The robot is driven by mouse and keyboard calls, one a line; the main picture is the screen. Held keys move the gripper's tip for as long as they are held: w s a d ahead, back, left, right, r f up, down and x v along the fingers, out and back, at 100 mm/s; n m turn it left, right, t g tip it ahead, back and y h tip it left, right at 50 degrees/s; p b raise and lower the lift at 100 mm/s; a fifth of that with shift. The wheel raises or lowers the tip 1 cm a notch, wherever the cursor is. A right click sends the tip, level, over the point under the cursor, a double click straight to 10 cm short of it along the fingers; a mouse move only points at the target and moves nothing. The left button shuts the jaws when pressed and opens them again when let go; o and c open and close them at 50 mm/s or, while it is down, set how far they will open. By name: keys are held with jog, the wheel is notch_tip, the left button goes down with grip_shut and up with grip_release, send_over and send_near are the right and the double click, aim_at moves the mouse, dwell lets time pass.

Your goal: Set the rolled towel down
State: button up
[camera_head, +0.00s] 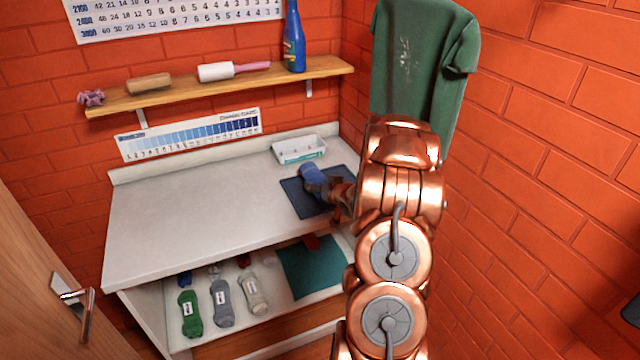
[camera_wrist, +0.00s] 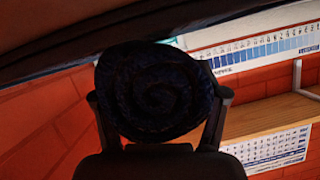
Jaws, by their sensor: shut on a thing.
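The rolled towel (camera_head: 312,174) is a blue roll over the dark mat (camera_head: 295,198) at the right end of the white counter. My gripper (camera_head: 328,187) is shut on it, partly hidden by my copper arm. In the wrist view the towel's dark spiral end (camera_wrist: 155,92) sits between the two fingers of my gripper (camera_wrist: 158,115). Whether the towel touches the mat or is slightly above it, I cannot tell.
A white tray (camera_head: 299,149) stands just behind the mat. The counter's left and middle (camera_head: 190,205) are clear. A green shirt (camera_head: 420,65) hangs on the right wall. A wooden shelf (camera_head: 220,86) runs above.

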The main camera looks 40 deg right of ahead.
jog(key=shift+f, duration=0.15)
jog(key=o, duration=1.2)
jog(key=shift+r, duration=0.2)
jog(key=shift+s+a, duration=0.15)
jog(key=shift+s, duration=0.35)
jog(key=b+v, duration=0.3)
jog(key=v, duration=0.7)
jog(key=shift+s+r, duration=0.15)
jog(key=shift+s+a+r, duration=0.1)
jog(key=shift+s+r, duration=0.05)
jog(key=shift+s, duration=0.15)
